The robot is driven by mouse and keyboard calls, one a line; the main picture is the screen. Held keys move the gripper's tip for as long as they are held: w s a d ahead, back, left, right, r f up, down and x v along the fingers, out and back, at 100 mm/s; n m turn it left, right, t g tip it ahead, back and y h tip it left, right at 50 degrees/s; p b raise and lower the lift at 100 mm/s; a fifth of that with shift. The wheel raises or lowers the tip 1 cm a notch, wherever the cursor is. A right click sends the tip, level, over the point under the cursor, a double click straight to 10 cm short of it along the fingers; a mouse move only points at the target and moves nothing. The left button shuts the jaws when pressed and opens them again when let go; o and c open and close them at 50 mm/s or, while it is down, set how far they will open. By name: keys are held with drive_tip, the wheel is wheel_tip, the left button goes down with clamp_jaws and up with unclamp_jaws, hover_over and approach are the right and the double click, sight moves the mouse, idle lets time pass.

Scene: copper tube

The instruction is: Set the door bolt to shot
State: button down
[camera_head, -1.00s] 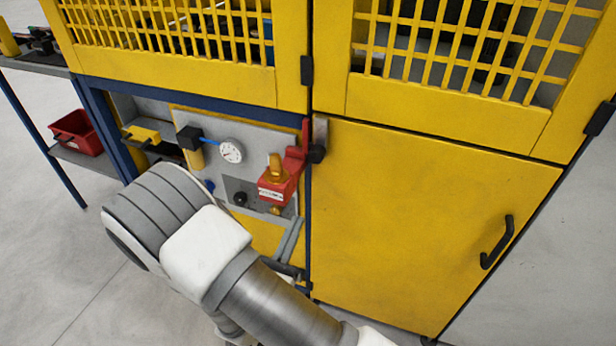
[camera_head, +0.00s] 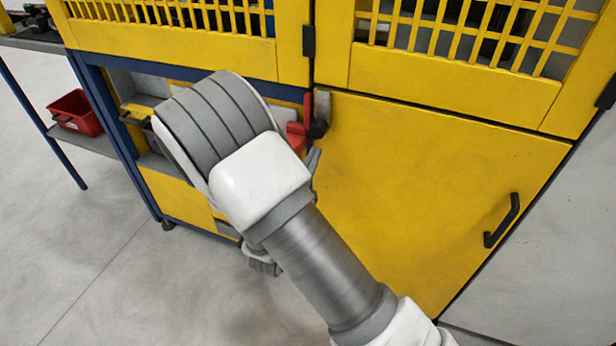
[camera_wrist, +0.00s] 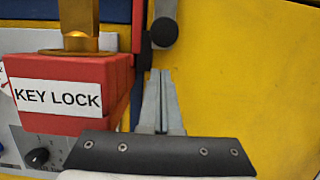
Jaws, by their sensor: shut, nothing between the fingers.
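The yellow lower door (camera_head: 420,190) is closed. At its upper left edge is a grey metal strip with a black round knob (camera_head: 318,129), which looks like the door bolt. In the wrist view the knob (camera_wrist: 164,32) sits just beyond my fingertips, with the grey strip above it. My gripper (camera_wrist: 161,74) is shut and empty, its two fingers together, pointing at the area just below the knob; I cannot tell whether they touch it. In the head view only a bit of my gripper (camera_head: 314,158) shows beside my arm.
A red KEY LOCK box (camera_wrist: 68,93) with a brass key part (camera_wrist: 80,20) stands close left of my fingers. A black dial (camera_wrist: 38,158) is below it. A black door handle (camera_head: 502,220) is at right. A red bin (camera_head: 75,112) is on the left shelf.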

sight(321, 116)
drive_tip(key=shift+r, duration=1)
drive_tip(key=shift+r, duration=0.1)
wheel_tip(321, 116, up, 5)
drive_tip(key=p, duration=0.5)
